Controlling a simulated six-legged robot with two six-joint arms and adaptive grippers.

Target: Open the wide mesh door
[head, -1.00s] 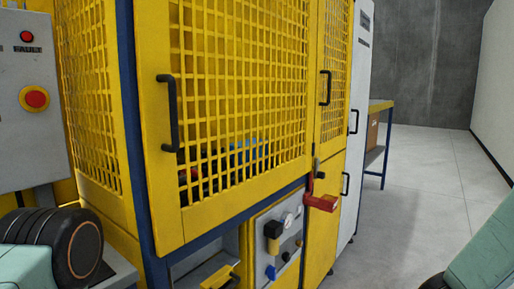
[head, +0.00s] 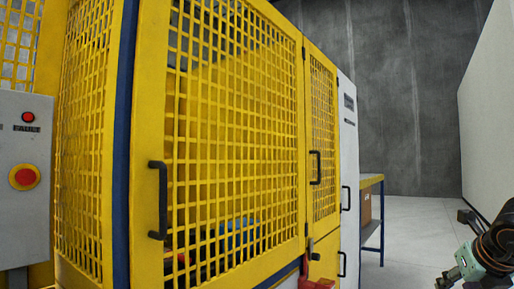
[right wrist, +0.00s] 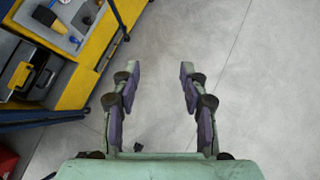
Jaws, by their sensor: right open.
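The wide yellow mesh door (head: 287,150) fills the middle of the head view and looks shut. Its black bar handle (head: 158,200) is upright near the door's left edge. My right gripper (head: 455,274) is at the lower right of the head view, well away from the door and touching nothing. In the right wrist view its two fingers (right wrist: 160,68) are spread apart and empty above the grey floor. My left gripper is out of view.
A narrower mesh door (head: 324,140) with its own handle stands to the right. A red part (head: 318,284) sits low between the doors. A grey control box (head: 25,170) is at left, a workbench (head: 371,182) behind. Open floor lies at right.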

